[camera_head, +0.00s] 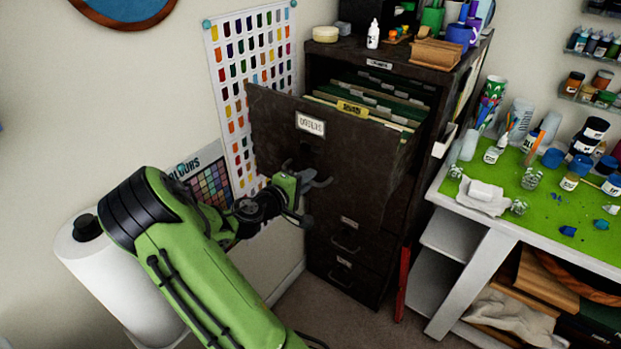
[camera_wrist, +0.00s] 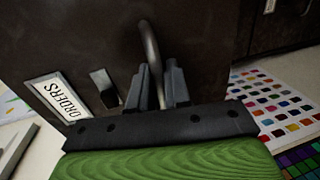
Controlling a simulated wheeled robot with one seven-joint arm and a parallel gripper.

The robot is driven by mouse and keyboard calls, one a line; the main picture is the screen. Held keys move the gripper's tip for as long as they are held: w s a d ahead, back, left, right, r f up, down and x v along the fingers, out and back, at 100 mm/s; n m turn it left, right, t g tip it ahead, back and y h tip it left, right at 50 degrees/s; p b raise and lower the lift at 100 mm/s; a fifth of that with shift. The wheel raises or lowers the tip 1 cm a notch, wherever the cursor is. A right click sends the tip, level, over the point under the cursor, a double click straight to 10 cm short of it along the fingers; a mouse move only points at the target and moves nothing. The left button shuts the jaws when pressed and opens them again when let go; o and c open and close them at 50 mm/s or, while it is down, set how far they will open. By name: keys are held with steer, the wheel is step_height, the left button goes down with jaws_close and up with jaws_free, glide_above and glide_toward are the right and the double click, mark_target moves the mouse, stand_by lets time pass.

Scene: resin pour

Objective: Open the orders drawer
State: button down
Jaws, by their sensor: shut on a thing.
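The orders drawer (camera_head: 272,128) is the top drawer of a dark brown filing cabinet (camera_head: 380,255). It stands well out of the cabinet, with green and tan hanging folders (camera_head: 375,103) showing inside. Its white label reads ORDERS in the wrist view (camera_wrist: 58,98). My gripper (camera_head: 308,186) is at the front of this drawer, below the label. In the wrist view its two fingers (camera_wrist: 158,88) are shut on the curved metal handle (camera_wrist: 150,48), one on each side. The handle is mostly hidden in the head view.
Lower drawers (camera_head: 343,240) are closed. A paper towel roll (camera_head: 110,270) stands at the left beside my arm. A green-topped workbench (camera_head: 550,205) with paints is at the right. Small items, including a white bottle (camera_head: 373,35), stand on the cabinet top.

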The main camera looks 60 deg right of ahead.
steer(key=shift+v, duration=0.85)
steer(key=shift+f, duration=0.25)
steer(key=c, duration=1.3)
jaws_free()
steer(key=shift+c, duration=0.2)
steer(key=v, duration=1.5)
steer(key=shift+a+p, duration=0.35)
steer(key=shift+a, duration=0.05)
